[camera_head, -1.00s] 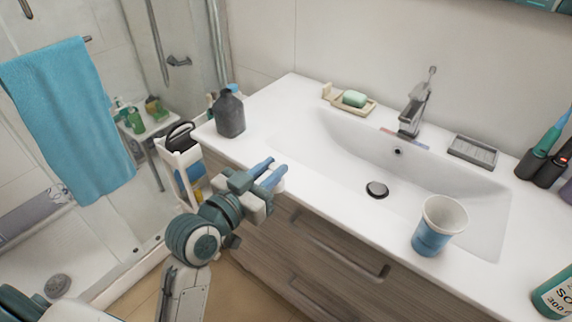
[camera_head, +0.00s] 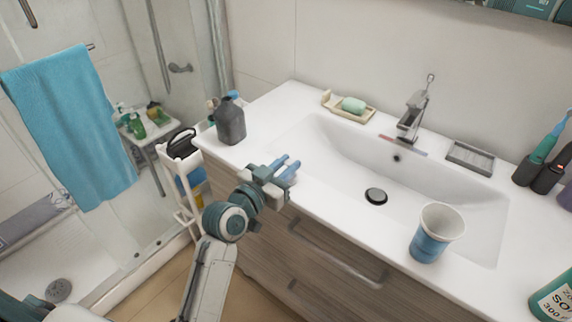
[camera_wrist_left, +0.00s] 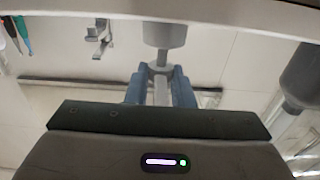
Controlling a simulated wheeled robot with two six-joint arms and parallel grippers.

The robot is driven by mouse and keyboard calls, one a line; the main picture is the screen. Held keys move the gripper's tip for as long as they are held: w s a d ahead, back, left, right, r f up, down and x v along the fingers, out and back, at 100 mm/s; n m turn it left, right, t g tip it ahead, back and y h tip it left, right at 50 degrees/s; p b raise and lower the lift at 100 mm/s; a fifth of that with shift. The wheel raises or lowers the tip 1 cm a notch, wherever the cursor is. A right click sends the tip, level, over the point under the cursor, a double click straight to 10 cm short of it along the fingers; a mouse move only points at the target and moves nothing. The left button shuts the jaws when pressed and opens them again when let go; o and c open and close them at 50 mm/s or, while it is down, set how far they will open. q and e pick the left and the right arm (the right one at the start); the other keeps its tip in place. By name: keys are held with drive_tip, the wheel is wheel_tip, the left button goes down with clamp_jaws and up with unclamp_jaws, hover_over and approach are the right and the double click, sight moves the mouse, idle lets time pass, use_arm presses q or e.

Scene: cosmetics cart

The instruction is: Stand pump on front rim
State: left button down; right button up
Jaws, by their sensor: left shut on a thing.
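My left gripper (camera_head: 287,167) is over the front rim of the white washbasin top (camera_head: 330,217), left of the basin hollow. In the left wrist view its blue fingers (camera_wrist_left: 160,90) are shut on the narrow neck of a grey pump. The pump's wider grey body (camera_wrist_left: 165,34) shows beyond the fingers, in a picture that looks upside down. In the head view the gripper hides the pump, and I cannot tell whether its base touches the rim. My right gripper is not in view.
A dark grey bottle (camera_head: 230,122) stands at the left end of the top. A blue and white cup (camera_head: 436,232) stands on the front rim to the right. A soap dish (camera_head: 348,107), tap (camera_head: 412,112) and grey tray (camera_head: 470,157) are at the back. The rim between gripper and cup is clear.

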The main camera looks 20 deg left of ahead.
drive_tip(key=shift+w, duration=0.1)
use_arm(q)
drive_tip(key=shift+f, duration=0.1)
drive_tip(key=c, duration=1.3)
unclamp_jaws()
drive_tip(key=shift+o, duration=0.2)
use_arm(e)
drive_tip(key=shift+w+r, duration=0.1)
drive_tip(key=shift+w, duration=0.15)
